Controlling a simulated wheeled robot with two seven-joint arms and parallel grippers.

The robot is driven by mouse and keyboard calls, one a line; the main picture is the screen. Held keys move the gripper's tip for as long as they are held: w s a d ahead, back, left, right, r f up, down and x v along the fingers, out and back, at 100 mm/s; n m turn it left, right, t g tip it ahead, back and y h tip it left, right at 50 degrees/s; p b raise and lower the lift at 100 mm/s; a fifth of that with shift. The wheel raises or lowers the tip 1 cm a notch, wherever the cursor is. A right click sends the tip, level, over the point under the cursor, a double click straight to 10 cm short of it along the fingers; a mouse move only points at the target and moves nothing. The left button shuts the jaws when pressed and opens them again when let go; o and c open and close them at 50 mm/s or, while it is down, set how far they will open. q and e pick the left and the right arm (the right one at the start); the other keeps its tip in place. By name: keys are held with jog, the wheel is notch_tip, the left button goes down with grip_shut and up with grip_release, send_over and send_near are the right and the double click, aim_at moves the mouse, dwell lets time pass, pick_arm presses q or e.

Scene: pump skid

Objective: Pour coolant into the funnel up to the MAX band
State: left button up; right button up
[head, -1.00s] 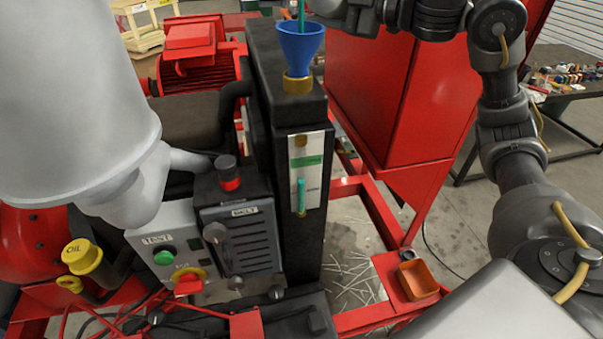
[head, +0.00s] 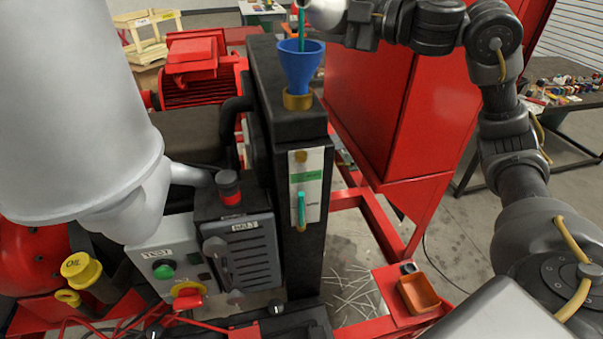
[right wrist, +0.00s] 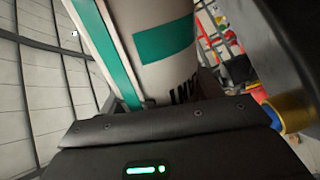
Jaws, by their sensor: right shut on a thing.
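The blue funnel (head: 300,66) stands upright in a brass neck on the black tank (head: 265,100). A pale coolant container (head: 322,11), cut off by the top edge, is tilted above it. A thin teal stream (head: 301,32) runs from it into the funnel. My right gripper (head: 345,20) is shut on the container. The right wrist view shows the container (right wrist: 165,75) close up, with a teal patch and partly hidden lettering. On the tank front, the sight glass (head: 301,209) shows teal liquid with its top just below the green band (head: 306,177). My left gripper is out of view.
A yellow oil cap (head: 82,268) is lower left. A red cabinet (head: 385,110) stands behind right. An orange tray (head: 418,294) sits on the red frame.

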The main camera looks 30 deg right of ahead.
jog(key=shift+d+r+n+p, duration=0.1)
jog(key=shift+r+n+p, duration=0.5)
jog(key=shift+n, duration=0.1)
dwell(2.5)
jog(key=shift+p, duration=0.3)
dwell(2.4)
jog(key=shift+r+n, duration=0.15)
jog(key=shift+n, duration=0.15)
dwell(0.5)
dwell(0.5)
jog(key=shift+w+d+m+p, duration=0.1)
jog(key=shift+m+p, duration=0.5)
jog(key=shift+m, duration=0.4)
jog(key=shift+d+f+m, duration=0.1)
jog(key=shift+f+m, duration=0.2)
jog(key=shift+m, duration=0.2)
